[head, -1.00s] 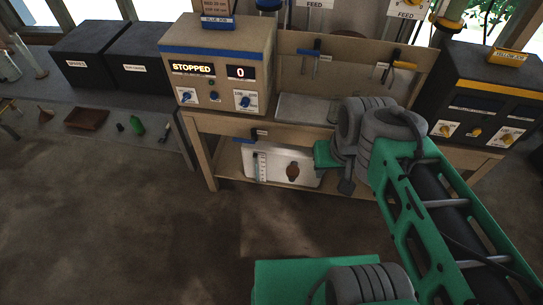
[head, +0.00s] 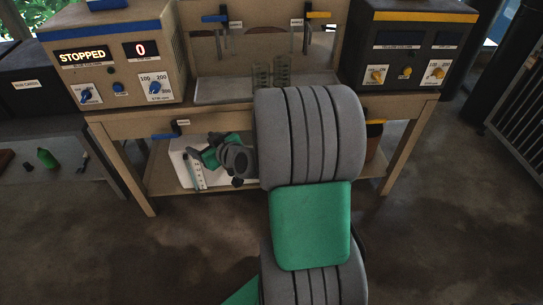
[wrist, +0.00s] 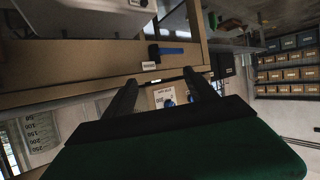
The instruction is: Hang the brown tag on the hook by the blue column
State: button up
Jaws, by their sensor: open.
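I cannot make out the brown tag in either current view; my arm covers part of the lower shelf. A blue hook (head: 165,136) with a small label sits on the bench's front rail, below the blue-banded unit (head: 110,62). It also shows in the wrist view (wrist: 166,50), beyond my fingers. My gripper (head: 205,148) is over the white board (head: 187,175) on the lower shelf, below and right of that hook. In the wrist view my two dark fingers (wrist: 160,80) stand apart, with nothing seen held between them.
A yellow hook (head: 372,122) is on the right of the rail, under the yellow-banded unit (head: 408,48). More blue (head: 220,18) and yellow (head: 316,14) hooks are on the back panel. Bench legs (head: 125,170) flank the shelf. The floor (head: 90,250) in front is clear.

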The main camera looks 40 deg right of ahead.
jog(key=s+d+f+m+t+h+b, duration=0.1)
jog(key=s+d+f+m+h+b, duration=0.25)
jog(key=d, duration=0.35)
jog(key=s+d+f+m+h+b, duration=0.2)
jog(key=d+f+h, duration=0.25)
jog(key=d, duration=0.25)
jog(key=s+d+f+m+t+h+b, duration=0.1)
jog(key=s+d+f+m+h+b, duration=0.15)
jog(key=d+f, duration=0.4)
jog(key=d+r+p+x, duration=0.1)
jog(key=p+x, duration=0.9)
jog(key=shift+d+r+h+p, duration=0.25)
jog(key=shift+d+h+p, duration=0.05)
jog(key=shift+h, duration=0.05)
jog(key=shift+s, duration=0.15)
grip_shut()
